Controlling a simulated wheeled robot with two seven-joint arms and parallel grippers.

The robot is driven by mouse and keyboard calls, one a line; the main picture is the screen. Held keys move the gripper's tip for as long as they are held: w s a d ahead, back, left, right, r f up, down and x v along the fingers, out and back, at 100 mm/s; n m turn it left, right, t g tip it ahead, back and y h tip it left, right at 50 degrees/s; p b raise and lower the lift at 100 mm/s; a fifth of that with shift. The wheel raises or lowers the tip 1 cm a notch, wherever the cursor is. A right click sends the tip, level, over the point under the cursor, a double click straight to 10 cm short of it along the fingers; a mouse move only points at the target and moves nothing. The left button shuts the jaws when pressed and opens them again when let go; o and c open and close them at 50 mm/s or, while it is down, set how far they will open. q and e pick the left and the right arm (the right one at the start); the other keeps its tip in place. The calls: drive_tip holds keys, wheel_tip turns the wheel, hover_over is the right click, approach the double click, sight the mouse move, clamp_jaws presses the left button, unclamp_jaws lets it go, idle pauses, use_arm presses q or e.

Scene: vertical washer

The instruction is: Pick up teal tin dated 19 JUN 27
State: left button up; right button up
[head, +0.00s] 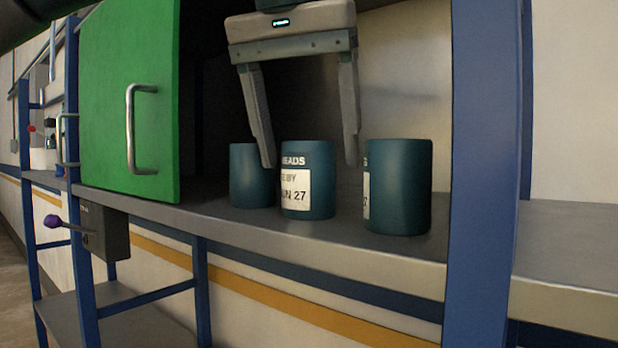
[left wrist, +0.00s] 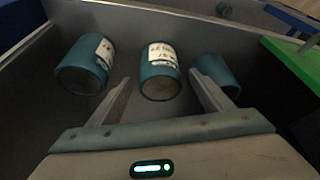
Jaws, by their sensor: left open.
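Three teal tins stand upright on the grey shelf. The middle tin (head: 308,180) has a white label, of which I can read "EADS", "E BY" and "UN 27"; the day is hidden from sight. The left tin (head: 252,176) shows no label. The right tin (head: 398,187) shows only a strip of white label at its left edge. My left gripper (head: 310,164) is open, its fingers pointing down either side of the middle tin's top. In the left wrist view the middle tin (left wrist: 160,72) lies between and beyond the fingertips (left wrist: 160,80). My right gripper is not in view.
A green door (head: 130,100) with a metal handle stands at the left of the shelf. A blue post (head: 482,170) rises at the right. A grey box with a purple-knobbed lever (head: 55,221) hangs below the shelf (head: 330,243). The shelf front before the tins is clear.

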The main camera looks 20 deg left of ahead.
sight(313, 178)
use_arm(q)
drive_tip(key=shift+w, duration=0.1)
drive_tip(key=shift+p+x, duration=0.75)
drive_tip(key=shift+x, duration=0.15)
drive_tip(key=shift+p+x, duration=0.4)
drive_tip(key=shift+x, duration=0.6)
drive_tip(key=shift+w+f, duration=0.25)
drive_tip(key=shift+f, duration=0.4)
drive_tip(key=shift+c, duration=0.6)
drive_tip(key=c, duration=1.2)
drive_tip(key=shift+r, duration=0.15)
